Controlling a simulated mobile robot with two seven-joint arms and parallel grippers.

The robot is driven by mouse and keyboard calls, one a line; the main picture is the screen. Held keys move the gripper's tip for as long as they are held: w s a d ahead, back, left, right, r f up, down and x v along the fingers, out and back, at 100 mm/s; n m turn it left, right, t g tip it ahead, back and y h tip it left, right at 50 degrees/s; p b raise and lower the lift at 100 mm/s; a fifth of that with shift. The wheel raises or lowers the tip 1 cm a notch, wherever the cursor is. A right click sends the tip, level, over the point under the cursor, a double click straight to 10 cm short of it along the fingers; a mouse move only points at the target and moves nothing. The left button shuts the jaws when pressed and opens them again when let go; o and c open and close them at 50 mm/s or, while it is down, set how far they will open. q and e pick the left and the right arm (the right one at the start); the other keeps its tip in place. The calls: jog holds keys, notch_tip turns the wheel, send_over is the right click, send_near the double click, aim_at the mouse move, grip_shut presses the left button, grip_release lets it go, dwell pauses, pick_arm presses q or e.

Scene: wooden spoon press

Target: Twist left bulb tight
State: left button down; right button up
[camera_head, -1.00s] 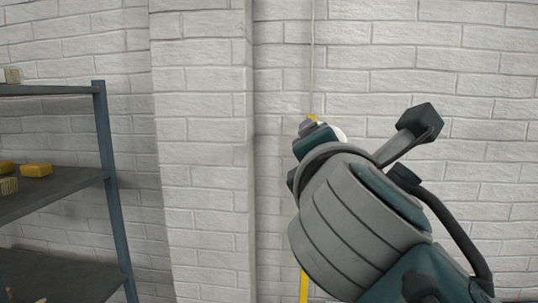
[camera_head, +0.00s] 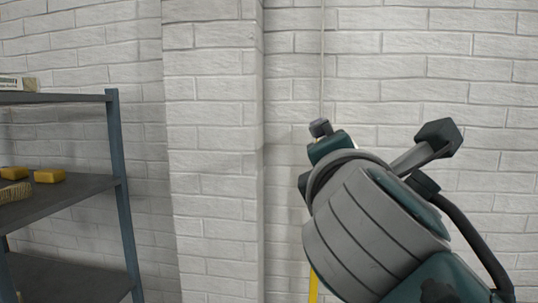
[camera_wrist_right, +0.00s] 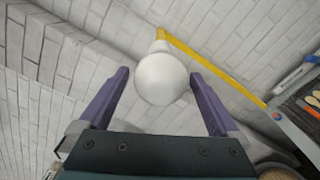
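A round white bulb (camera_wrist_right: 161,80) hangs at the end of a yellow bar (camera_wrist_right: 212,68) in the right wrist view. My right gripper (camera_wrist_right: 160,75) is open, with its two purple fingers on either side of the bulb. A gap shows between each finger and the bulb. My left gripper is in neither view.
A dark metal shelf (camera_head: 60,195) stands at the left, with yellow blocks (camera_head: 49,176) and a brush (camera_head: 14,193) on it. A white brick wall (camera_head: 215,150) fills the back. A grey rack with coloured items (camera_wrist_right: 300,110) is at the right wrist view's right edge.

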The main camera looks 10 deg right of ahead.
jog(key=shift+s+a, duration=0.1)
jog(key=shift+s, duration=0.25)
jog(key=p+v, duration=0.1)
jog(key=v, duration=0.8)
jog(key=shift+p, duration=0.35)
jog(key=shift+s, duration=0.15)
